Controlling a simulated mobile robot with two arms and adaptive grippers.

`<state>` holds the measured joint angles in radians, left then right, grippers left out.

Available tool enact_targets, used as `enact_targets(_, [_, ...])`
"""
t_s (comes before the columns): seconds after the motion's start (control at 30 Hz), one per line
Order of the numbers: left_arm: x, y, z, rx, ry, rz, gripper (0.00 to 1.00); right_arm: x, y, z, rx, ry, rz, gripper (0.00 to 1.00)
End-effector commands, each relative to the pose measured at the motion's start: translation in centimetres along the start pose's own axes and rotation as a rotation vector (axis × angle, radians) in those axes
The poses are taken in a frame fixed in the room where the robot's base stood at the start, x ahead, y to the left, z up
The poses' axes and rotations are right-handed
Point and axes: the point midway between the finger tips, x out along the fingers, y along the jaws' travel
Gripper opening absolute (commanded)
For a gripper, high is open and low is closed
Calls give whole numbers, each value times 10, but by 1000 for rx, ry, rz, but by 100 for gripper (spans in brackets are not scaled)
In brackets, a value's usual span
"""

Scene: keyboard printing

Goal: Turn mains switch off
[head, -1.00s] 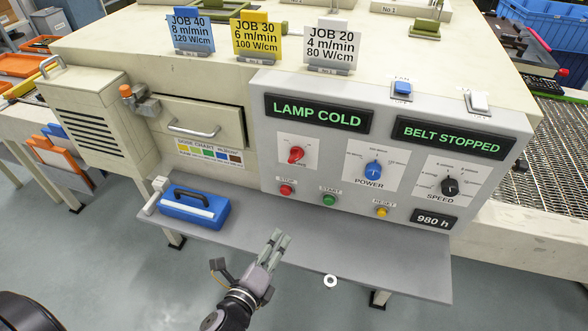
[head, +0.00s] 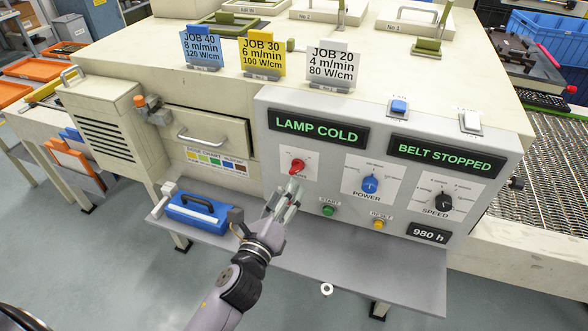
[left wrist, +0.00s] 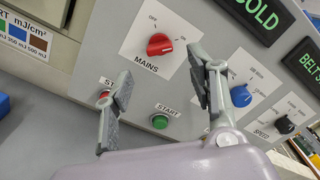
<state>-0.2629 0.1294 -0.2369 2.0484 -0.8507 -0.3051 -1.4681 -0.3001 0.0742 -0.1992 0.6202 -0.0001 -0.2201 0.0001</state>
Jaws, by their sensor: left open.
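The red mains switch (head: 297,166) is a rotary knob on a white plate at the left of the grey control panel (head: 330,215). In the left wrist view the red knob (left wrist: 159,44) sits above the word MAINS, with OFF at its upper left and ON at its right. My left gripper (head: 290,190) is just below the knob in the head view, apart from it, covering the stop button. In the left wrist view the open, empty fingers (left wrist: 160,88) frame the space below the knob. My right gripper is not in view.
A green start button (head: 328,210), a yellow reset button (head: 379,224), a blue power knob (head: 370,184) and a black speed knob (head: 443,202) are nearby. Displays read LAMP COLD (head: 318,128) and BELT STOPPED (head: 446,155). A blue case (head: 197,214) lies on the shelf at left.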

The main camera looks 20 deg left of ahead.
Motion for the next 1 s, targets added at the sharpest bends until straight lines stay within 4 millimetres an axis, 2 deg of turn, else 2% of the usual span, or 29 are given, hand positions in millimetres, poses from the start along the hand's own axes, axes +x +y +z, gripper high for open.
enact_targets(0.03, [12,-2,2,1,-2,-1,52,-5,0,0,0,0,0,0])
enact_targets(0.2, [44,-2,2,0,-2,0,52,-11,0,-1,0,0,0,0])
enact_targets(0.4, [69,0,1,-1,-1,1,52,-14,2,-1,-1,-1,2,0])
enact_targets(0.57, [76,0,0,-2,0,1,52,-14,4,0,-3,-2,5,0])
enact_targets(0.83, [76,0,0,-1,0,1,51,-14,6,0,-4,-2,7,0])
enact_targets(1.0, [76,0,0,-1,0,1,40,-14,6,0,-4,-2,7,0])
